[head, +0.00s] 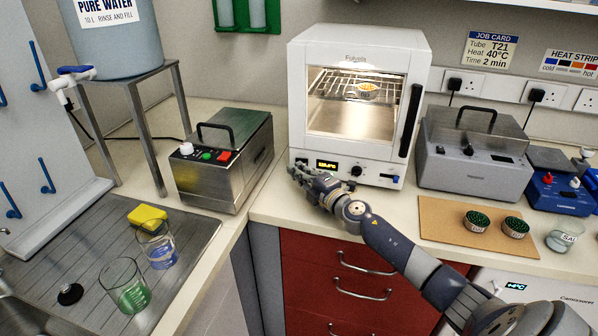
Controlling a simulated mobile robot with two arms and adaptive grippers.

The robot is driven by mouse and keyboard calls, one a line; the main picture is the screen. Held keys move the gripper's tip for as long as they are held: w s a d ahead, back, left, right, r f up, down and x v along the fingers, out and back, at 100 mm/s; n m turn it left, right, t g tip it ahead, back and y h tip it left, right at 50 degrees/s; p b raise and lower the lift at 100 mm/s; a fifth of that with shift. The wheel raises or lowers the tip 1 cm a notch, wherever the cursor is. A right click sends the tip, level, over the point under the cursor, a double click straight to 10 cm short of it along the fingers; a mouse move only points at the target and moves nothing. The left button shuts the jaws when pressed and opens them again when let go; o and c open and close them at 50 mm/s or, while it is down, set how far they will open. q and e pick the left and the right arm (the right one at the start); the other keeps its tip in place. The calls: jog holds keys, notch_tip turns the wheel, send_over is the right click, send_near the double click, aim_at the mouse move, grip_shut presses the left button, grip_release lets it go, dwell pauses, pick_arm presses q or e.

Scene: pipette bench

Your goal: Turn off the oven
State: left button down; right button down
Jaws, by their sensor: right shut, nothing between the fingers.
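The white oven (362,40) stands at the back middle of the counter, its glass door shut and its inside lit. A small dish (367,91) sits on its wire rack. The panel below the door has a lit display (327,164), a black knob (357,171) and a blue switch (396,178) at the right. My right gripper (297,172) is shut and empty in front of the panel's lower left corner, left of the display. I cannot tell whether it touches the panel. My left gripper is out of view.
A steel box with a black handle (222,160) stands left of the oven. A grey lidded machine (472,160) stands right of it. A brown board (445,222) with two green-topped pots lies at front right. Beakers stand by the sink at left.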

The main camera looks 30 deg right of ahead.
jog(key=shift+w+d, duration=0.1)
dwell(0.3)
jog(key=shift+w+r+m+h+p, duration=0.3)
jog(key=shift+h+p, duration=0.2)
jog(key=shift+p, duration=0.25)
jog(key=shift+f, duration=0.25)
